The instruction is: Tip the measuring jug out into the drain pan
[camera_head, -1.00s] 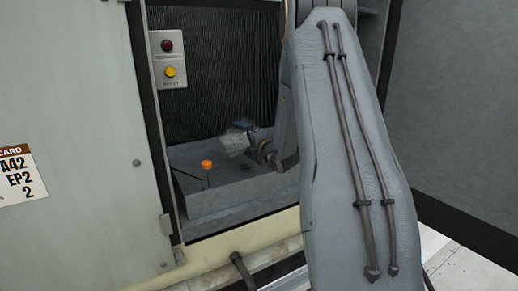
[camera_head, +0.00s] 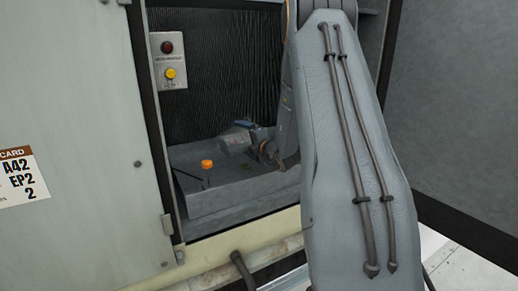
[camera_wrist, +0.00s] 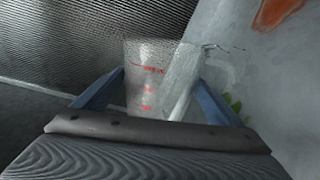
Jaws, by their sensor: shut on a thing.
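The measuring jug (camera_head: 236,140) is clear with red graduation marks. It is tipped on its side above the drain pan, with one end towards the left in the head view. In the wrist view the jug (camera_wrist: 150,78) stands between the two blue fingers. My gripper (camera_wrist: 160,92) is shut on it, and in the head view my gripper (camera_head: 253,137) is at the jug's right. The drain pan (camera_head: 240,203) is a grey open tray across the bottom of the cabinet. I cannot tell whether liquid is in the jug or leaving it.
An orange-capped stem (camera_head: 207,164) stands in the pan, left of and below the jug. A black ribbed panel (camera_head: 220,75) is behind. The pale lower sill (camera_head: 215,250) runs in front.

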